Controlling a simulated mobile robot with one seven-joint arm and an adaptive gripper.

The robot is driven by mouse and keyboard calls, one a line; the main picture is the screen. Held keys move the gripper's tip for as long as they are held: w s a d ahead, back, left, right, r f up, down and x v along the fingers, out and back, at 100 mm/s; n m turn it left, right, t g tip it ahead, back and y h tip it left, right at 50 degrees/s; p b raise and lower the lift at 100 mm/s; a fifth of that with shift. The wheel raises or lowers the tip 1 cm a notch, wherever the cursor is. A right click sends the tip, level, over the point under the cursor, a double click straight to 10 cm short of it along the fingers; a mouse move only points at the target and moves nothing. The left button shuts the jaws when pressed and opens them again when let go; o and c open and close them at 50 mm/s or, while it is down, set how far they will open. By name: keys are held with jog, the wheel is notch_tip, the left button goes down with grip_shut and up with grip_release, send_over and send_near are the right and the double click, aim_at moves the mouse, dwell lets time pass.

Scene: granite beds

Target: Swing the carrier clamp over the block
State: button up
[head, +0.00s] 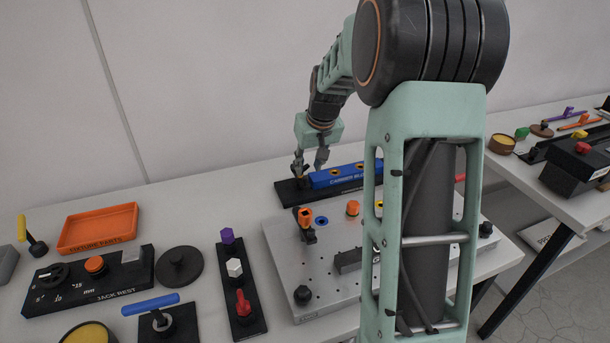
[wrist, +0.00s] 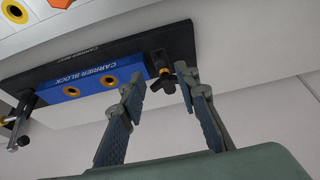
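The blue carrier block (head: 345,177) lies on a black base (head: 292,192) at the back of the table. It also shows in the wrist view (wrist: 100,82), with its label and yellow-ringed holes. A small dark clamp with a yellowish part (wrist: 181,70) stands on the base at the block's near end in the wrist view. Another dark clamp (wrist: 22,128) shows at the far end there. My gripper (head: 310,167) is low over the left end of the base in the head view. Its fingers are apart and the near clamp is just past the fingertips (wrist: 160,82); I cannot tell whether they touch.
A grey plate (head: 285,262) with orange and blue parts stands in front of the base. An orange tray (head: 98,228), the jack rest (head: 75,290) and a black strip with coloured knobs (head: 240,300) lie left. My arm hides part of the plate. A second table is right.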

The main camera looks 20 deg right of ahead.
aim_at(305, 177)
jog(key=x, duration=0.5)
jog(key=shift+w+f, duration=0.15)
jog(key=shift+f, duration=0.2)
jog(key=shift+c, duration=0.4)
grip_shut()
